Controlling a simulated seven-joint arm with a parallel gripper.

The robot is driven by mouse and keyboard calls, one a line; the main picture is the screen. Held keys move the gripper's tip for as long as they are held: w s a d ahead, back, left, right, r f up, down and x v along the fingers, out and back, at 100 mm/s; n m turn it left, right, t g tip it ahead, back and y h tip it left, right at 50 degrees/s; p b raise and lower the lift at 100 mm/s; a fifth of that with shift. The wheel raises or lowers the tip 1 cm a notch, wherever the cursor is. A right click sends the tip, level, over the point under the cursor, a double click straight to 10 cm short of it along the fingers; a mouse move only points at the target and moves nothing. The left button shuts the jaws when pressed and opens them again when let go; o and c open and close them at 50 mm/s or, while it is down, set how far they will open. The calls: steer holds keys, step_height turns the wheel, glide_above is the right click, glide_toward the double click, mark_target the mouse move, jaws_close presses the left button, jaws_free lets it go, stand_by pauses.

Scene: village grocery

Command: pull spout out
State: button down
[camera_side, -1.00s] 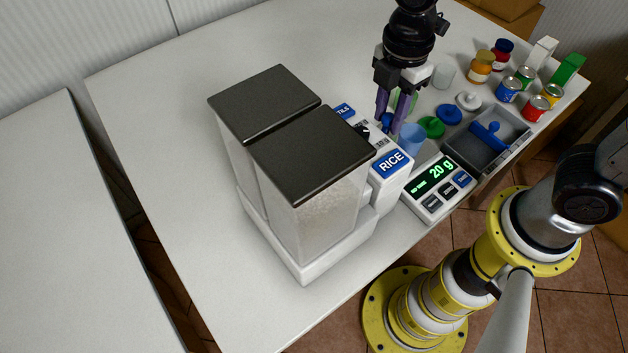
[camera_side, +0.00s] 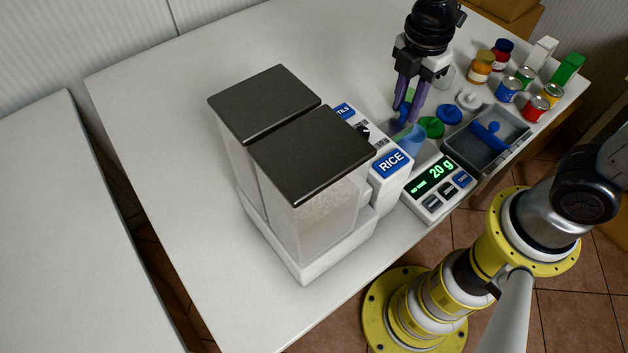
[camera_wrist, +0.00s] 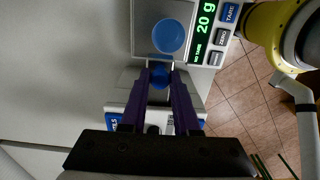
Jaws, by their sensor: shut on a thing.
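The dispenser (camera_side: 300,240) has two clear bins with dark lids. Its front labels read RICE (camera_side: 391,163) and, partly hidden, "...TILS" (camera_side: 343,110). My gripper (camera_side: 408,116) is in front of the "...TILS" side, its purple fingers pointing down. In the wrist view, my gripper (camera_wrist: 159,68) is shut on a round blue spout knob (camera_wrist: 158,77), just out from the white dispenser front. The spout's body is mostly hidden by the fingers and housing. A blue cup (camera_side: 408,142) stands just beyond the fingertips; it also shows in the wrist view (camera_wrist: 168,36).
A scale (camera_side: 437,188) reading 20 g carries the cup. A grey tray (camera_side: 460,150) with a blue-handled item, blue and green lids (camera_side: 432,127), and several cans and jars (camera_side: 508,90) stand to the right. The table left of the dispenser is clear.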

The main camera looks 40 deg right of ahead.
steer(key=d, duration=0.4)
stand_by(0.4)
steer(key=c, duration=0.6)
jaws_free()
step_height(320, 180, up, 7)
stand_by(0.5)
